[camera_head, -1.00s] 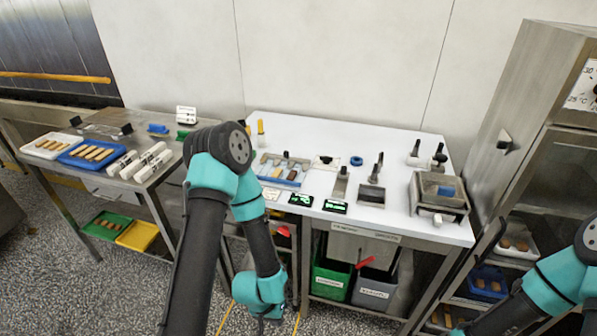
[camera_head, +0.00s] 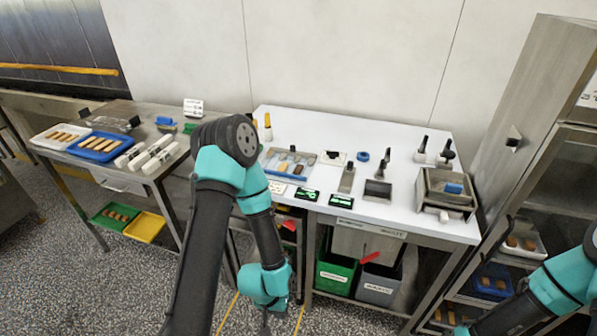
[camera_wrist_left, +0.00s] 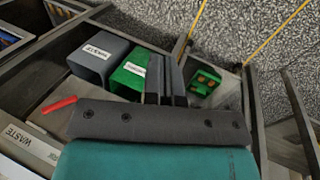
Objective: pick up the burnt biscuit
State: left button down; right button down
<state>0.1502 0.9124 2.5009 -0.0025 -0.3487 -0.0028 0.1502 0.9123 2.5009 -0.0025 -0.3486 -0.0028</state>
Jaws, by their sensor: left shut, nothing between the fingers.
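A dark brown biscuit (camera_head: 298,169) lies in the blue-grey tray (camera_head: 272,169) on the white-topped table, beside a paler one (camera_head: 282,166). It looks the darkest there, but it is too small to tell surely whether it is burnt. My left gripper (camera_head: 265,322) hangs low in front of the table, well below and apart from the tray. In the left wrist view its fingers (camera_wrist_left: 166,72) are together and empty, pointing down past the bins. The biscuit tray is not in that view. My right gripper is out of the frame; only its arm shows at lower right.
A green bin (camera_head: 335,272) and a grey bin (camera_head: 377,285) stand under the table. Black scales (camera_head: 306,195), scrapers and a metal box (camera_head: 447,188) occupy its top. A side table at left holds a blue tray (camera_head: 75,149) of biscuits. A steel cabinet (camera_head: 530,110) stands at right.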

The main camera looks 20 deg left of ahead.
pick_arm(q)
jog(key=c, duration=1.8)
grip_release()
jog(key=shift+c, duration=0.2)
jog(key=o, duration=1.1)
